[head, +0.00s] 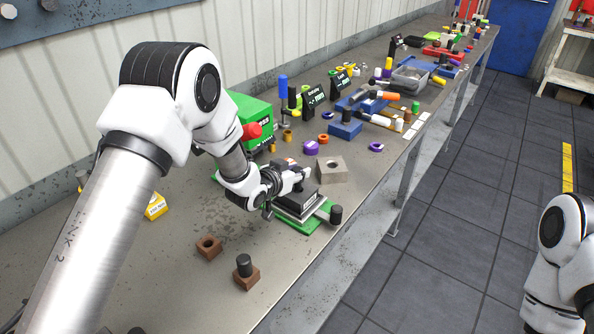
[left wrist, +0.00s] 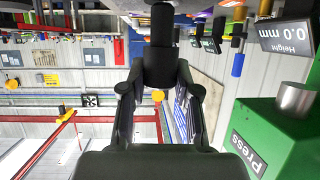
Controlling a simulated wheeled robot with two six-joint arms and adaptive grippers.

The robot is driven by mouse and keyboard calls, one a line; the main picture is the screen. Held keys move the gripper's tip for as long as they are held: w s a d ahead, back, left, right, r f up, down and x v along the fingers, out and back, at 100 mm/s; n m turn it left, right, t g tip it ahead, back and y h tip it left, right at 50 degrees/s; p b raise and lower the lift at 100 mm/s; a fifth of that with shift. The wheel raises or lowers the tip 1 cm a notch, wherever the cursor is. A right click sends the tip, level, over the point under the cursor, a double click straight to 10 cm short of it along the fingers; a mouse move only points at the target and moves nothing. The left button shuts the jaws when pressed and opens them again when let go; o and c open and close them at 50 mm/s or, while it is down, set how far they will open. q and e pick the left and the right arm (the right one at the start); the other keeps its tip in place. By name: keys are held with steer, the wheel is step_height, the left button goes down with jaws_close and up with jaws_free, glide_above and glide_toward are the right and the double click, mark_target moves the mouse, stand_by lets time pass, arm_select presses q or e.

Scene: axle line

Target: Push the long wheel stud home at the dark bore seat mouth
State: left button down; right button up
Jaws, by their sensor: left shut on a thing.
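My left gripper (head: 303,180) is low over a dark block (head: 297,207) on a green base (head: 300,226). This block looks like the bore seat, but its mouth is hidden by the gripper. In the left wrist view, my left gripper (left wrist: 160,85) is shut on a dark, stepped cylinder, which looks like the long wheel stud (left wrist: 160,45). The stud stands out beyond the fingertips. I cannot tell whether its end is in the mouth or touching it. My right gripper is out of view.
A pale block with a bore (head: 331,170) stands just behind the left gripper. Brown blocks (head: 208,247) lie in front. A green press (head: 250,115) is behind. The bench's front left is fairly clear.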

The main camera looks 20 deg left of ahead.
arm_select(q)
steer(key=shift+f+b, duration=0.6)
steer(key=shift+f, duration=0.3)
steer(key=c, duration=0.8)
jaws_free()
steer(key=shift+o, duration=0.2)
steer(key=shift+s, duration=0.1)
steer(key=v, duration=1.2)
